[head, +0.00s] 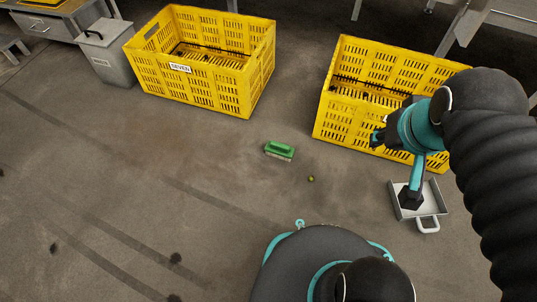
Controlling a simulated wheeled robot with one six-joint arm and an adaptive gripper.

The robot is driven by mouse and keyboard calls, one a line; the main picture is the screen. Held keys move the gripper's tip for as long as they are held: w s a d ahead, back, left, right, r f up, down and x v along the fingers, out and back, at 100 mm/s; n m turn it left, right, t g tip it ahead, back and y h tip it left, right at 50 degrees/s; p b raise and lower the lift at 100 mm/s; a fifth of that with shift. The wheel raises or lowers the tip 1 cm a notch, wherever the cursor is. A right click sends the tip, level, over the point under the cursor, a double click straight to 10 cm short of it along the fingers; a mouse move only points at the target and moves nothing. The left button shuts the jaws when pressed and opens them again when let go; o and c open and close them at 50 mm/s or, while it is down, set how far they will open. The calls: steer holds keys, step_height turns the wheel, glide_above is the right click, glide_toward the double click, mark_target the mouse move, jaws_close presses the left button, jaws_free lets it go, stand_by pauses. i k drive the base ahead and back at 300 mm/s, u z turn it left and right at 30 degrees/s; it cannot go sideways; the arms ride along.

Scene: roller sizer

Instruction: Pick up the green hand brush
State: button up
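The green hand brush (280,149) lies on the concrete floor near the middle of the head view, green back up, with pale bristles showing along its lower edge. Nothing touches it. My arm reaches in from the right. My gripper (377,138) seems to be the small dark end at the left of the teal wrist, in front of the right yellow crate. It is well to the right of the brush and apart from it. Its fingers are too small and dark to tell whether they are open or shut.
Two yellow crates stand behind the brush, one at left (188,92) labelled "SEVEN", one at right (333,118). A metal dustpan (433,200) lies at right below my arm. A small yellowish ball (311,179) lies near the brush. A grey bin (108,60) stands at the back left. Left floor is clear.

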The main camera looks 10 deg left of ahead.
mark_target(277, 150)
steer(key=u, duration=0.65)
steer(key=i, duration=0.5)
steer(key=z, duration=1.6)
steer(key=k, duration=1.2)
steer(key=u, duration=0.6)
steer(key=k, duration=0.6)
steer(key=u, duration=0.25)
